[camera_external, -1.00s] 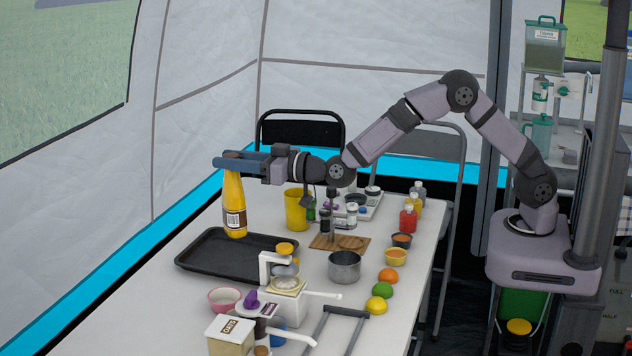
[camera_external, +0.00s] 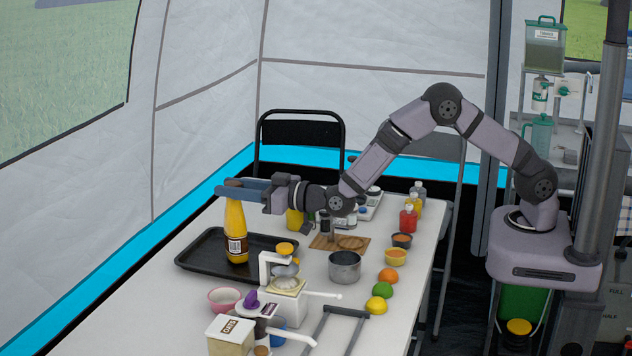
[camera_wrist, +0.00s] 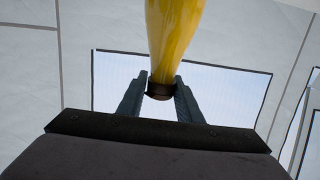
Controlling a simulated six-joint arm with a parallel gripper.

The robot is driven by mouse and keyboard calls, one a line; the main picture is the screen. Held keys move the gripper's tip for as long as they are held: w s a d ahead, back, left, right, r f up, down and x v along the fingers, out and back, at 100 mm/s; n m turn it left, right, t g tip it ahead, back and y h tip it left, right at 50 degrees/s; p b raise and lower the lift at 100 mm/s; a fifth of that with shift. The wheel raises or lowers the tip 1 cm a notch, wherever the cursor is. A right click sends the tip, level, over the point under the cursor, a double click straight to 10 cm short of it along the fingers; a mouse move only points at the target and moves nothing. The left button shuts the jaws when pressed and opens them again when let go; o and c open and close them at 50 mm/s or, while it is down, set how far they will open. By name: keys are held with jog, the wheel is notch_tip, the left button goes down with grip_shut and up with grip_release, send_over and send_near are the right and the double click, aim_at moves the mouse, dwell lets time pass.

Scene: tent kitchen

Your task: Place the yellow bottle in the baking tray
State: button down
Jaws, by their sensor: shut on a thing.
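The yellow bottle (camera_external: 236,232) is upright, with a brown cap and a dark label. In the external view its base appears at the surface of the black baking tray (camera_external: 200,262); I cannot tell whether it touches. My gripper (camera_external: 232,187) is shut on the bottle's capped top. In the wrist view the bottle (camera_wrist: 174,40) rises from between my gripper's fingers (camera_wrist: 160,92), its dark cap end between them. The tray is not seen in the wrist view.
A juicer with a white arm (camera_external: 285,280) stands right of the tray. A pink bowl (camera_external: 224,299) is in front. The tray's left part is clear.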

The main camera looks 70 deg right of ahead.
jog(key=shift+f, duration=0.1)
jog(key=c, duration=1.3)
grip_release()
jog(key=shift+o, duration=0.2)
jog(key=s+b, duration=0.2)
jog(key=s, duration=1)
jog(key=shift+d, duration=0.15)
